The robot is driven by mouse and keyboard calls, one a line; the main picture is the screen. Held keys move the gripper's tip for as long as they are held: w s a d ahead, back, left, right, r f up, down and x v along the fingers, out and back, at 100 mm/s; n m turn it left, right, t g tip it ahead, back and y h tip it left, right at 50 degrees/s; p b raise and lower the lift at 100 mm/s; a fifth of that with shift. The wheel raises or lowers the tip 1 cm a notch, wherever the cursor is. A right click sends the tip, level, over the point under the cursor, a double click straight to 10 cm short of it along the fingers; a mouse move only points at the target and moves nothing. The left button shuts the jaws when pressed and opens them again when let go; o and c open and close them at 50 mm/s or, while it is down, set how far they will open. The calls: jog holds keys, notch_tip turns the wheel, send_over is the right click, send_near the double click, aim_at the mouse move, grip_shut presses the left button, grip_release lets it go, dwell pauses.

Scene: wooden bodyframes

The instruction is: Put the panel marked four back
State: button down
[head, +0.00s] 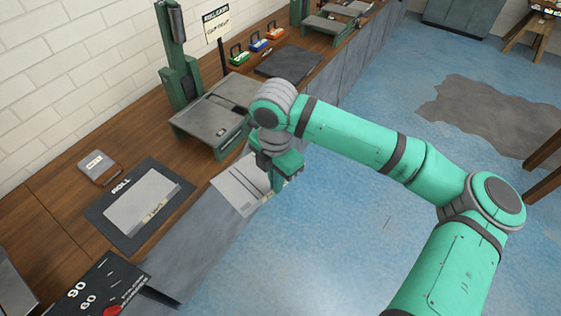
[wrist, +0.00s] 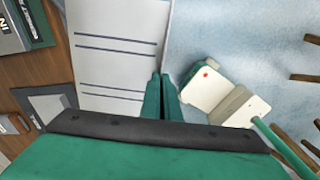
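A pale grey-white panel (head: 236,188) with dark lines across it is at my gripper (head: 279,187), jutting out past the bench's front edge. In the wrist view the panel (wrist: 118,45) lies left of the fingers (wrist: 161,97), which are close together at its right edge and appear shut on it. A small yellowish tag shows at that edge in the head view; no number can be read.
A green-columned machine with a grey bed (head: 212,118) stands behind the panel. A small grey box (head: 99,167) and a dark board with numbers (head: 95,290) are on the wooden bench (head: 50,215). A dark flat mat (head: 288,63) lies farther along. Blue floor (head: 320,250) is open at right.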

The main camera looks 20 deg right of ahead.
jog(key=w+a+f+m, duration=0.1)
jog(key=a+f+m, duration=0.3)
jog(key=f+m, duration=0.3)
jog(key=w+a+f+m, duration=0.1)
jog(key=a+f+m, duration=0.4)
jog(key=f, duration=1.2)
jog(key=w+a+f+m, duration=0.1)
jog(key=a+f+m, duration=0.3)
jog(key=f+m, duration=0.7)
jog(key=shift+w+a+f, duration=0.15)
jog(key=shift+a+f, duration=0.1)
jog(key=shift+f, duration=0.5)
